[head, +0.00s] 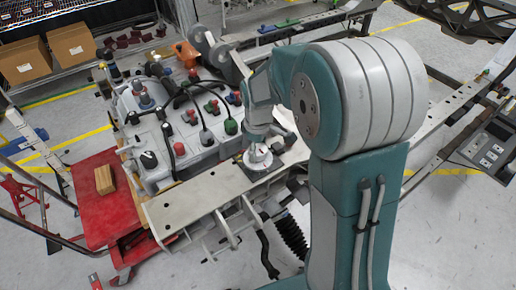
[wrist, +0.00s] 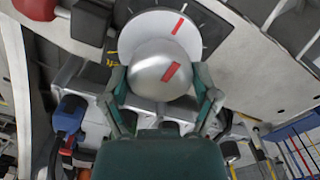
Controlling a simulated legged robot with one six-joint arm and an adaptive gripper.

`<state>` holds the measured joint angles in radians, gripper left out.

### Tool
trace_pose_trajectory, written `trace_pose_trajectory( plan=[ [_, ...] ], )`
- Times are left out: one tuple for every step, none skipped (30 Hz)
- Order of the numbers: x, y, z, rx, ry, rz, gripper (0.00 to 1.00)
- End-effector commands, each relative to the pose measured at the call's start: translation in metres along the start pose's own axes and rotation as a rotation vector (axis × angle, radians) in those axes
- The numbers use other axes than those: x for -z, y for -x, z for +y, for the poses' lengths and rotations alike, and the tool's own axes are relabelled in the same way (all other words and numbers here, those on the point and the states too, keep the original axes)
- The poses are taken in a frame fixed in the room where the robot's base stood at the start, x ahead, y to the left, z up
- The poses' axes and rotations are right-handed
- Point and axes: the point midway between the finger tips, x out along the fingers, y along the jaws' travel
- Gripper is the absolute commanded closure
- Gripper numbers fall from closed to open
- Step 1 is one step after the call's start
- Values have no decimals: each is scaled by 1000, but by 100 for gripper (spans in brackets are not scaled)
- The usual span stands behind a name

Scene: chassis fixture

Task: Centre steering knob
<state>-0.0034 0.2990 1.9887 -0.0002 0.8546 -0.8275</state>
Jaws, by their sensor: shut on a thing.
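The steering knob (wrist: 158,68) is a silver dome with a short red mark on its top, right of its middle. It sits on a round white dial (wrist: 128,38) with dark ticks around it and a red line near the far edge. Both red marks lean the same way and lie roughly in line; I cannot tell if they match exactly. My gripper (wrist: 163,88) has one finger on each side of the knob and is shut on it. In the head view my gripper (head: 257,138) reaches down over the white dial (head: 257,160) and hides most of the knob.
A grey control console (head: 165,135) with levers, cables and coloured knobs stands left of my gripper. A pale metal beam (head: 200,205) runs in front. A red cart (head: 100,200) bears a wooden block (head: 104,179). In the wrist view a red-ended part (wrist: 36,8) is close at upper left.

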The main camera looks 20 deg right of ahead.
Motion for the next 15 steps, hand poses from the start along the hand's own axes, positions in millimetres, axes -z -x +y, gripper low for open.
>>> trace_pose_trajectory(
  plan=[
    [2, 0, 1, -4, 5, 5, 69],
    [2, 0, 1, -4, 6, 5, 69],
    [2, 0, 1, -4, 8, 5, 69],
    [2, 0, 1, -4, 8, 5, 69],
    [2, 0, 1, -4, 9, 5, 69],
    [2, 0, 1, -4, 9, 5, 69],
    [2, 0, 1, -4, 9, 5, 69],
    [2, 0, 1, -4, 8, 5, 69],
    [2, 0, 1, -4, 8, 5, 69],
    [2, 0, 1, -4, 8, 5, 69],
    [2, 0, 1, -4, 8, 5, 69],
    [2, 0, 1, -4, 8, 5, 69],
    [2, 0, 1, -4, 8, 5, 69],
    [2, 0, 1, -4, 8, 5, 8],
    [2, 0, 1, -4, 8, 5, 0]
  ],
)
